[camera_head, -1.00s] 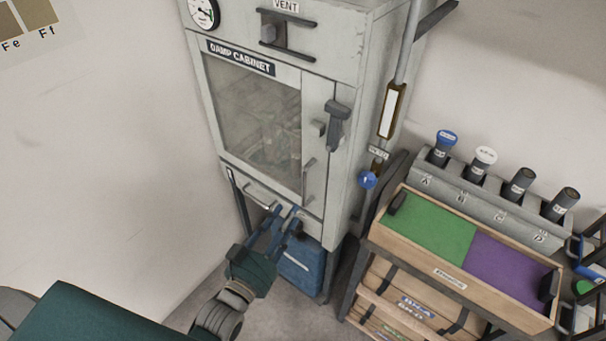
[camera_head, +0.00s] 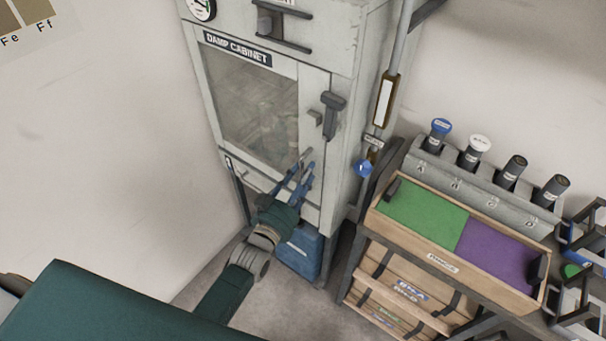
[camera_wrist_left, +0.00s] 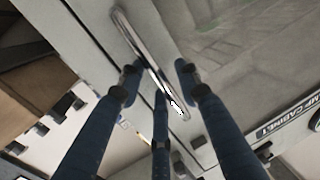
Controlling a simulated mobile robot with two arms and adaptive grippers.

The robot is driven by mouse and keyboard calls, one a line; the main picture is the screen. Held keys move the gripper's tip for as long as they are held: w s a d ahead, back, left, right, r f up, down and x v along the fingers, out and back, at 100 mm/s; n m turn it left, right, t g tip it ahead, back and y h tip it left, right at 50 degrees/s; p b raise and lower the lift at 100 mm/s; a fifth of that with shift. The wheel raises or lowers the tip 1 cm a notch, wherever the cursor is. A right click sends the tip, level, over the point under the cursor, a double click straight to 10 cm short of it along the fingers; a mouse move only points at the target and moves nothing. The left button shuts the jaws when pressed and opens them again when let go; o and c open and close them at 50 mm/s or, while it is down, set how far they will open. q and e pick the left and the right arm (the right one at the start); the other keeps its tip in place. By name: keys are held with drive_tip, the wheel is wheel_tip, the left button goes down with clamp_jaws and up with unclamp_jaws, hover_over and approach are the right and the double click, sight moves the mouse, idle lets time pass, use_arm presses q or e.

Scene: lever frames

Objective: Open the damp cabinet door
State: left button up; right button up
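The grey damp cabinet (camera_head: 345,190) stands against the wall, and its glass-panelled door (camera_head: 250,105) is shut. A slim upright metal handle (camera_head: 308,157) is on the door's lower right; it also shows in the left wrist view (camera_wrist_left: 140,50). A dark grey latch lever (camera_head: 333,103) is higher up, right of the glass. My left gripper (camera_head: 301,172), with blue fingers, is at the upright handle. In the left wrist view its fingers (camera_wrist_left: 158,78) are spread, with the handle running between them; I cannot tell whether they touch it. My right gripper is out of view.
A wooden tray with green and purple halves (camera_head: 415,215) stands on a rack to the right. Behind it is a grey holder (camera_head: 455,185) with several capped tubes. A blue box (camera_head: 300,255) is under the cabinet. Bare floor lies in front.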

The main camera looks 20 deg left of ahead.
use_arm(q)
drive_tip(key=shift+c, duration=0.3)
clamp_jaws()
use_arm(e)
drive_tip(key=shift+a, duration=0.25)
